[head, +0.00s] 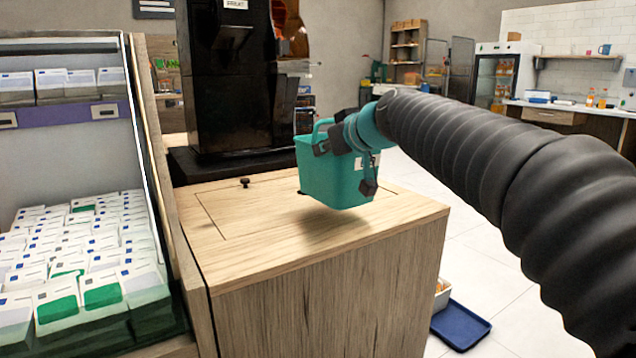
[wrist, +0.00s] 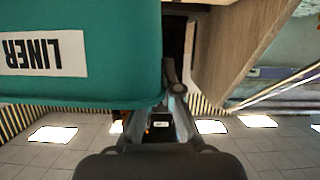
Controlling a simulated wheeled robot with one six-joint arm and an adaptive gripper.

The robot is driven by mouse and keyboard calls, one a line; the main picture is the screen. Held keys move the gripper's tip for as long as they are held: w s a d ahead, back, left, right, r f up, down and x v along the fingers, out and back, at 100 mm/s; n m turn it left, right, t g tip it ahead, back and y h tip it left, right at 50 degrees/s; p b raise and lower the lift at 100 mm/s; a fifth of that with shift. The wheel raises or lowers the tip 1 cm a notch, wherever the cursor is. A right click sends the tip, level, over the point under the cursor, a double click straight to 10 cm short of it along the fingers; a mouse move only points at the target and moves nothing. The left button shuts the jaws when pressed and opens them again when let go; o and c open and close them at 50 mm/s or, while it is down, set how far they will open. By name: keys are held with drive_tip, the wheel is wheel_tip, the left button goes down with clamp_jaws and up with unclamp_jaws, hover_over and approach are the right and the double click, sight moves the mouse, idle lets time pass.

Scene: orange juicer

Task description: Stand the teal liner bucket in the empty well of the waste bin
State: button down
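The teal liner bucket (head: 322,172) hangs above the wooden counter (head: 410,215), upright and apart from its top, with a shadow below. My gripper (head: 366,168) is at its right side and appears shut on its wall or rim; the exact contact is hidden. In the wrist view the bucket (wrist: 100,85) fills the upper left, its LINER label upside down, with a gripper finger (wrist: 173,82) at its edge. I cannot pick out the waste bin's empty well in either view.
The counter top has a seamed panel with a small dark knob (head: 245,182). A black machine (head: 235,90) stands behind the bucket. A rack of cartons (head: 75,250) is at left. A blue tray (head: 460,325) and a white container (head: 441,297) are low at right on open tiled floor.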

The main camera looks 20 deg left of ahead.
drive_tip(key=shift+s+a+f+b, duration=0.1)
drive_tip(key=shift+s+f+b, duration=0.15)
drive_tip(key=shift+f, duration=0.6)
drive_tip(key=shift+s+a+f+b, duration=0.2)
drive_tip(key=shift+s+f, duration=0.15)
drive_tip(key=shift+f, duration=0.5)
drive_tip(key=shift+s+a+f+b, duration=0.1)
drive_tip(key=shift+s+f+b, duration=0.15)
drive_tip(key=shift+f, duration=0.8)
drive_tip(key=c, duration=1.3)
unclamp_jaws()
drive_tip(key=shift+r, duration=0.1)
drive_tip(key=v, duration=1.2)
drive_tip(key=shift+d+r, duration=0.1)
drive_tip(key=shift+r, duration=0.05)
